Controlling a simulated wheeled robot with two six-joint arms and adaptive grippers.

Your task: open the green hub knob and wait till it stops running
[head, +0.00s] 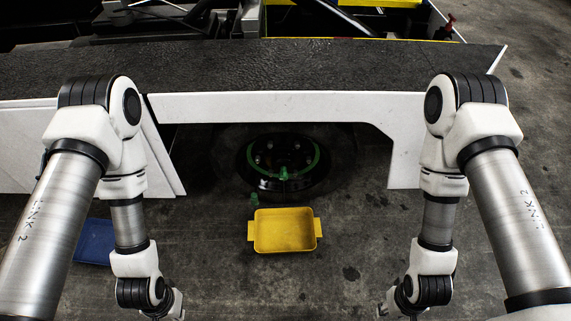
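A wheel (262,184) sits in the shadowed opening under the loader's white side panel. A green ring (318,160) runs around its hub, with a small green piece (284,173) at the ring's lower middle. Another small green piece (254,199) shows low on the wheel, just above the yellow tray (285,246); I cannot tell which green part is the knob. My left gripper (176,304) is at the bottom left and my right gripper (383,308) at the bottom right, both well apart from the wheel. Their fingers are too small and cut off to judge.
The yellow tray stands on the concrete floor below the wheel and its inside looks empty. A blue flat tray (94,242) lies at the left, partly behind my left arm. The white side panel (290,105) overhangs the wheel. Floor between my grippers is clear.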

